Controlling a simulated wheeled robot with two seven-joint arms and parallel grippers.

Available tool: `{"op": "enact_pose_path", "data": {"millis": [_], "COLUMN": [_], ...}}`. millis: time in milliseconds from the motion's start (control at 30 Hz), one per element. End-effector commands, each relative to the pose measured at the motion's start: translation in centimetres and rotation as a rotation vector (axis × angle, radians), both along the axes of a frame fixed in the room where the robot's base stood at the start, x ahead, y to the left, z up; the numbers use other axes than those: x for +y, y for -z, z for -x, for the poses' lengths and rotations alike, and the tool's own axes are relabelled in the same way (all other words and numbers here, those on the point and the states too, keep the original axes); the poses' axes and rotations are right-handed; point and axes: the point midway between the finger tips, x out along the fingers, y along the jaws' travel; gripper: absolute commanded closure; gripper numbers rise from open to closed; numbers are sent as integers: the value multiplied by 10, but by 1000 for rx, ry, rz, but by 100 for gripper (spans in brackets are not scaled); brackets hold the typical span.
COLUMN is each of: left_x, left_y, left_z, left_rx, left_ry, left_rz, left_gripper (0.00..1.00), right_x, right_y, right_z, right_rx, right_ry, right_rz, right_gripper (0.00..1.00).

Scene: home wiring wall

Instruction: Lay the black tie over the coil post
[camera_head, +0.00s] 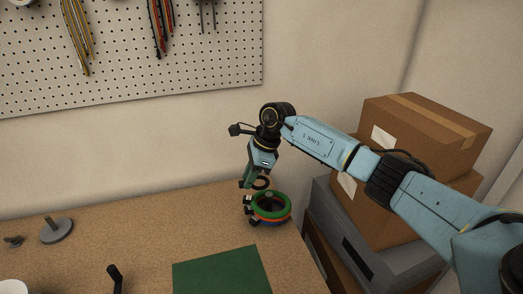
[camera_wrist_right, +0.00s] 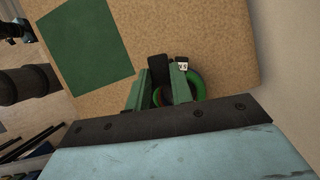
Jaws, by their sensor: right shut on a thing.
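My right gripper (camera_head: 246,183) is shut on the black tie (camera_head: 261,183), a dark loop beside its fingertips. The loop is just above the coil post (camera_head: 271,208), which carries green, orange and blue coils near the table's back right corner. A small gap seems to separate the loop from the top green coil. In the right wrist view, the green fingers (camera_wrist_right: 161,91) flank a black piece (camera_wrist_right: 158,68), and the green coil (camera_wrist_right: 196,84) shows partly behind them. The post's centre is mostly hidden there.
A grey disc with a peg (camera_head: 56,231) stands far left. Brown boxes (camera_head: 420,130) and a grey case (camera_head: 375,245) stand right of the table. A pegboard (camera_head: 130,60) with hanging cables is behind.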

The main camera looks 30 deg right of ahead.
Motion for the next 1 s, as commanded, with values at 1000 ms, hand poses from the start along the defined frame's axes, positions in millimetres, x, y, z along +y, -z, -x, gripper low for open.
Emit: {"op": "enact_pose_path", "data": {"millis": [1000], "left_x": [10], "left_y": [22], "left_z": [39], "left_rx": [23], "left_ry": [15], "left_rz": [-8], "left_gripper": [29], "right_x": [-39], "right_y": [36], "right_z": [-10], "right_rx": [2], "right_ry": [374], "right_rz": [0], "right_gripper": [100]}}
